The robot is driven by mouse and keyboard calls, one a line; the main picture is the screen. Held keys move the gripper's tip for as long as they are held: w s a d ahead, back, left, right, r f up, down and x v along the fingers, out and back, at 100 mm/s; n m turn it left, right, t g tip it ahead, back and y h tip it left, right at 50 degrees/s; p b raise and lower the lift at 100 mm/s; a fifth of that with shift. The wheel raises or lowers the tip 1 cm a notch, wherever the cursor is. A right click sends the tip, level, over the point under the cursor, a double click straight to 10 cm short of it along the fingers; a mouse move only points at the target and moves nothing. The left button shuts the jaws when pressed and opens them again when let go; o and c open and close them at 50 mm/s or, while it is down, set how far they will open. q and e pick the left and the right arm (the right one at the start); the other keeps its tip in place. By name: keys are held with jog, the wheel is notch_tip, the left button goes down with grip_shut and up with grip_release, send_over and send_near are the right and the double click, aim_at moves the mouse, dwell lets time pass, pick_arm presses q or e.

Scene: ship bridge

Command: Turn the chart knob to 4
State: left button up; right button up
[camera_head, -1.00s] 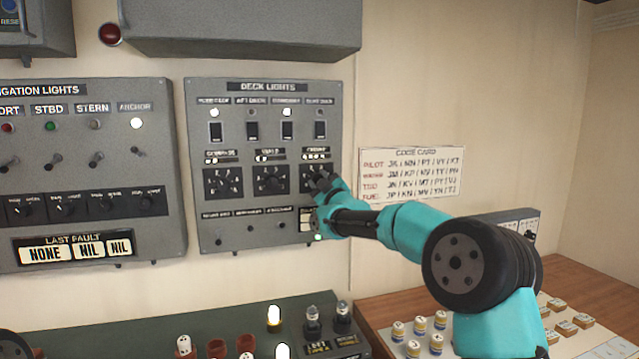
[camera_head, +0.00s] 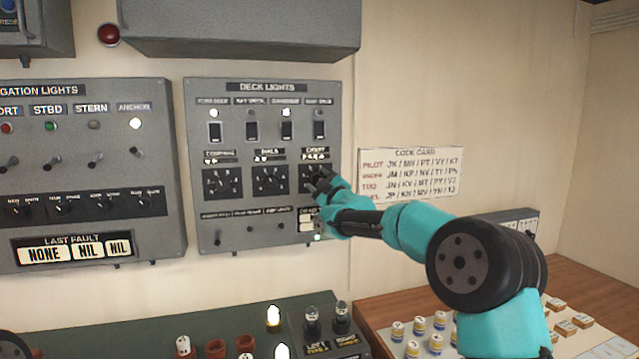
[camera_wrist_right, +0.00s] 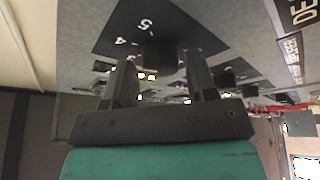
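The chart knob (camera_wrist_right: 160,52) is a dark round knob on a black square dial plate. It is the rightmost of three on the deck lights panel (camera_head: 270,225). In the head view my right gripper (camera_head: 318,182) covers most of its dial (camera_head: 318,170). In the right wrist view the knob lies just beyond and between the tips of the right gripper (camera_wrist_right: 162,72). The fingers are open, with a gap on each side of the knob. The plate's marks 4 and 5 show; where the knob points cannot be told. My left gripper is out of view.
Two similar knobs, at left (camera_head: 222,183) and middle (camera_head: 269,180), sit beside it. Switches (camera_head: 319,130) are above, small toggles (camera_head: 250,229) below. A code card (camera_head: 411,174) hangs at right. A grey box (camera_head: 240,30) juts out above.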

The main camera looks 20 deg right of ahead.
jog(key=shift+o, duration=0.7)
jog(key=v, duration=1.7)
jog(key=shift+s, duration=0.2)
